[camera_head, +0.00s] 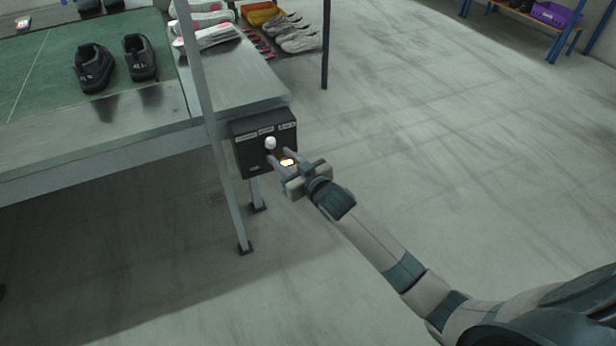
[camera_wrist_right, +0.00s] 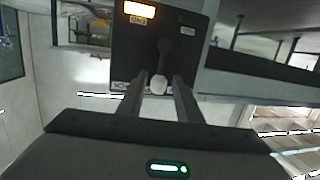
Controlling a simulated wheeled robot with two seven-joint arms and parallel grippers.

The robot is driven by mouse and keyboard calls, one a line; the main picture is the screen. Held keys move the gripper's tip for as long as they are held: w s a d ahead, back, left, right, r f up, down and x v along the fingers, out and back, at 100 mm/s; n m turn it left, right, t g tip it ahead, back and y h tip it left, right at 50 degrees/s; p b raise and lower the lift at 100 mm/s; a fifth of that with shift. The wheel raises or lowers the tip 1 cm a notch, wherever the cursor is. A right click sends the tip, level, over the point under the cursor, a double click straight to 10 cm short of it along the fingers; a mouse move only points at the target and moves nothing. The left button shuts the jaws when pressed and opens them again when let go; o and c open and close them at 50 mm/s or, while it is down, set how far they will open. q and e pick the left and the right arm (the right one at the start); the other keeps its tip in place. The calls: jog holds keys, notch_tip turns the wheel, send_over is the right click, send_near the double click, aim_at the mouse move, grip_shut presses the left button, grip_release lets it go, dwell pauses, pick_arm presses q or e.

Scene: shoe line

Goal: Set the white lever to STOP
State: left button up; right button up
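The white lever (camera_head: 270,143) has a round white knob and stands out from the front of a black control box (camera_head: 248,160) at the end of the table. In the right wrist view the knob (camera_wrist_right: 158,85) shows at the end of a dark stem on the box's panel (camera_wrist_right: 135,50). My right gripper (camera_head: 281,155) is open at the box front, close to the knob. In the right wrist view its two fingers (camera_wrist_right: 160,82) lie on either side of the knob, with a gap visible on each side. My left gripper is not in view.
An orange lamp (camera_wrist_right: 139,10) is lit on the panel; a dark green one (camera_wrist_right: 190,19) is beside it. A metal table leg (camera_head: 215,145) stands left of the box. Black shoes (camera_head: 140,58) stand on the green belt.

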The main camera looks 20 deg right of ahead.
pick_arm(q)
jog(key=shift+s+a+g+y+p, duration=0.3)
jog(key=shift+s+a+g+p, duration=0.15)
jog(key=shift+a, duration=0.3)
pick_arm(e)
jog(key=v, duration=1.3)
jog(key=shift+r, duration=0.25)
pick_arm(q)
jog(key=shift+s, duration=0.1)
pick_arm(e)
jog(key=shift+w+f, duration=0.1)
